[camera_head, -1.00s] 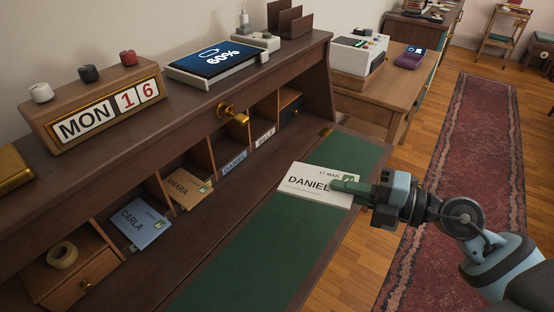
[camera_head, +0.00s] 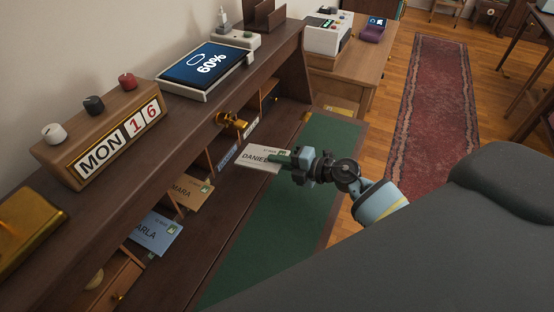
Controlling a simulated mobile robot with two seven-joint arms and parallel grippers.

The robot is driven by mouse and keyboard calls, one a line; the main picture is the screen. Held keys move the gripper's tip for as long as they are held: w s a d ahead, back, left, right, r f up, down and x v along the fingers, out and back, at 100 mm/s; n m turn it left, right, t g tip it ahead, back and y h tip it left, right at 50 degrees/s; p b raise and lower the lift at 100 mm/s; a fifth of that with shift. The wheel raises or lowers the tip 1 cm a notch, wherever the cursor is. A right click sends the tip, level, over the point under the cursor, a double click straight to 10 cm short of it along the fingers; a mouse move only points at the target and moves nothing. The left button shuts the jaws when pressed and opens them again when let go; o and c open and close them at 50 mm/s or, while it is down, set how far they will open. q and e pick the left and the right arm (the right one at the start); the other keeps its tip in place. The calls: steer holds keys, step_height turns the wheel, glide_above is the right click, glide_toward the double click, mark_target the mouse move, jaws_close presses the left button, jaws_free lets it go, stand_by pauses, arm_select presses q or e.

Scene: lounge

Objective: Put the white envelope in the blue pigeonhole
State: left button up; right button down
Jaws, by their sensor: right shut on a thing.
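The white envelope (camera_head: 258,160), printed DANIEL with a green stamp, is held in my right gripper (camera_head: 290,161) by its right end. It is roughly flat, above the desk. Its left end is close in front of the pigeonhole with the blue label (camera_head: 228,155), partly covering the view of it. I cannot tell whether the envelope's edge is inside the opening. My left gripper is not in view.
Pigeonholes to the left hold a tan envelope (camera_head: 188,192) and a blue envelope (camera_head: 152,233), both sticking out. A brass knob (camera_head: 232,122) juts out above the row. The green desk mat (camera_head: 262,235) is clear.

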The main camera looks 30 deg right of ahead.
mark_target(242, 154)
steer(key=shift+b+x, duration=0.4)
steer(key=shift+x, duration=0.75)
steer(key=shift+f+b+x, duration=0.15)
steer(key=shift+b+x, duration=0.3)
steer(key=shift+x, duration=0.8)
steer(key=shift+f+b+x, duration=0.1)
steer(key=shift+b+x, duration=0.35)
steer(key=shift+x, duration=0.8)
steer(key=shift+r+x, duration=0.15)
steer(key=shift+x, duration=0.55)
steer(key=shift+r+x, duration=0.15)
steer(key=shift+x, duration=1.7)
steer(key=shift+b+x, duration=0.7)
steer(key=shift+x, duration=1.3)
steer(key=shift+w+a+r, duration=0.1)
steer(key=shift+w+a, duration=0.1)
steer(key=shift+w, duration=0.1)
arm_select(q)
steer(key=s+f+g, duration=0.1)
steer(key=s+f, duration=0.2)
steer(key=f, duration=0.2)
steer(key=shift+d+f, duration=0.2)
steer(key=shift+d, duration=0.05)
arm_select(e)
steer(key=shift+w+a, duration=0.1)
